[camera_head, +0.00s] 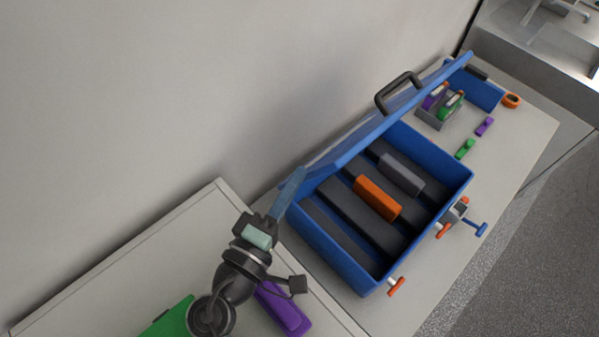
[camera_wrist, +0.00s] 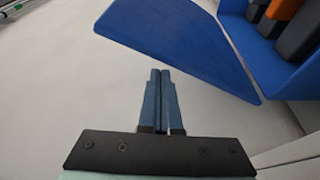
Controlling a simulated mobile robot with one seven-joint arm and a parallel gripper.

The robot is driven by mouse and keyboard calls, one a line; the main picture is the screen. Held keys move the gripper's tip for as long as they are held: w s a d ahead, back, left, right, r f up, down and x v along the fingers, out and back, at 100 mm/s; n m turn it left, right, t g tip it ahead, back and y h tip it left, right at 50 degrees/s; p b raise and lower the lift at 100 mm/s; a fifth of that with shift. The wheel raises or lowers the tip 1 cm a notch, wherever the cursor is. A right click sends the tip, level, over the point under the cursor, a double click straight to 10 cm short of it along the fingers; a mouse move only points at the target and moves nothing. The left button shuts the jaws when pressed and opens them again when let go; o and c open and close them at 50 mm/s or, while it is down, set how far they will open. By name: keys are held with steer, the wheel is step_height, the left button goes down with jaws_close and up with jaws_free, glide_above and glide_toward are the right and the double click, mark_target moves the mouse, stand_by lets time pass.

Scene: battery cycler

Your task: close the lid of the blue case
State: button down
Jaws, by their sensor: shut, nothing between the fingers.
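The blue case (camera_head: 452,192) stands on the counter with its lid (camera_head: 345,143) raised, leaning up toward the wall. A black handle (camera_head: 398,91) sits on the lid's outer side. Inside the case lie an orange block (camera_head: 377,197), a grey block (camera_head: 401,174) and dark bars. My gripper (camera_head: 290,185) is shut and empty, at the lid's near left end. In the wrist view my gripper (camera_wrist: 160,72) points along the wall side, just below the lid (camera_wrist: 180,40); I cannot tell whether it touches the lid.
A blue bin (camera_head: 485,95), a grey holder (camera_head: 432,118) with coloured cells, an orange ring (camera_head: 511,101) and small purple and green pieces lie beyond the case. Orange-handled latches (camera_head: 396,287) stick out in front. A purple object (camera_head: 283,308) lies near my arm. The wall is close behind.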

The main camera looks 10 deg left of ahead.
steer(key=b+v, duration=0.2)
steer(key=v, duration=0.4)
step_height(320, 180, up, 10)
steer(key=m+g+h+p, duration=0.2)
steer(key=m+g+h, duration=0.5)
steer(key=m, duration=0.4)
glide_above(376, 123)
steer(key=w+a, duration=0.1)
steer(key=a, duration=0.2)
steer(key=shift+s+d+f+t, duration=0.15)
steer(key=shift+d+f, duration=0.15)
steer(key=shift+d, duration=0.25)
steer(key=shift+s+d+f+t, duration=0.15)
steer(key=shift+d+f, duration=0.2)
steer(key=shift+d, duration=0.2)
steer(key=shift+s+d+f, duration=0.2)
steer(key=shift+s+d, duration=0.1)
steer(key=shift+d, duration=0.1)
